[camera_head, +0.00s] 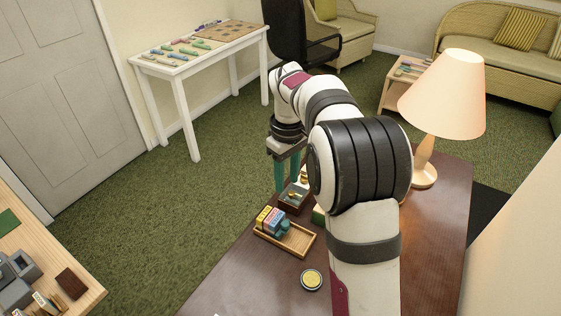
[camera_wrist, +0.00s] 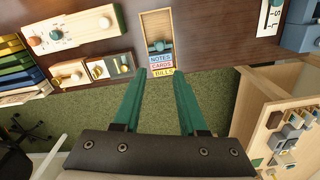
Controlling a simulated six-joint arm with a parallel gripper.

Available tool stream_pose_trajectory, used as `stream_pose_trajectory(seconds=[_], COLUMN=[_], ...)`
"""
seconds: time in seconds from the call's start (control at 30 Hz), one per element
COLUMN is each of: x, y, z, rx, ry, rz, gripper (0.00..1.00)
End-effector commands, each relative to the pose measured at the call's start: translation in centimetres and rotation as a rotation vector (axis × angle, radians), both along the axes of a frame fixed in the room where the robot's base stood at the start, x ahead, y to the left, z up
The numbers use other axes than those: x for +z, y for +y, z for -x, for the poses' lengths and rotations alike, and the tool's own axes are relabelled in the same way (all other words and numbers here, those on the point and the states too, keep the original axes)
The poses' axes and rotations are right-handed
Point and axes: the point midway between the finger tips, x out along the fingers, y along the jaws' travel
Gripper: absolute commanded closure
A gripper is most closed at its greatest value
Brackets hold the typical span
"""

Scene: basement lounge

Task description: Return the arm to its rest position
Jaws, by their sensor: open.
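My gripper (camera_head: 287,184) hangs at the end of my arm, beyond the left edge of the dark desk (camera_head: 235,285) in the head view. Its green fingers point down, beside a small dark box (camera_head: 293,199) that stands on the desk. In the wrist view the gripper (camera_wrist: 159,76) is open, with a wide gap between the fingers and nothing held. The green carpet shows between them. A wooden tray (camera_head: 300,246) with labelled blocks lies on the desk; the wrist view shows the labels NOTES, CARDS and BILLS (camera_wrist: 163,72) just past the fingertips.
A lit lamp (camera_head: 443,95) stands on the desk right of my arm. A round yellow-topped tin (camera_head: 311,280) lies near the tray. A white table (camera_head: 175,68) with small items stands back left, and a pale wooden desk (camera_head: 60,240) at lower left. Open carpet lies between.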

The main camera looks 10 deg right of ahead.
Motion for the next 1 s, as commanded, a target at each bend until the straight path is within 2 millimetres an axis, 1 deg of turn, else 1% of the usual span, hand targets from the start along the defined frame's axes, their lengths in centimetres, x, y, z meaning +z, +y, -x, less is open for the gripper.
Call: stream_pose_trajectory(seconds=[0.1,0.17,0.23,0.27,0.3,0.37,0.4,0.47,0.5,0.6,0.67,0.73,1.0], x=[0.1,0.9,2.7,3.6,4.5,5.1,4.9,4.2,3.5,1.9,1.2,0.9,0.9], y=[0.0,0.4,1.4,2.0,2.9,4.0,4.7,5.5,6.0,6.7,6.8,6.9,6.9], z=[0.1,1.3,4.8,7.1,10.5,15.8,19.2,23.8,26.3,30.6,31.9,32.4,32.4], rx=[-0.004,-0.041,-0.154,-0.222,-0.326,-0.483,-0.584,-0.721,-0.800,-0.940,-0.984,-1.006,-1.006], ry=[0.000,-0.002,0.000,0.001,0.009,0.022,0.032,0.050,0.062,0.086,0.095,0.100,0.100], rz=[-0.001,-0.007,-0.026,-0.036,-0.054,-0.078,-0.092,-0.109,-0.118,-0.132,-0.135,-0.135,-0.135], gripper=[0.58,0.58,0.58,0.58,0.58,0.58,0.58,0.58,0.58,0.58,0.58,0.58,0.58])
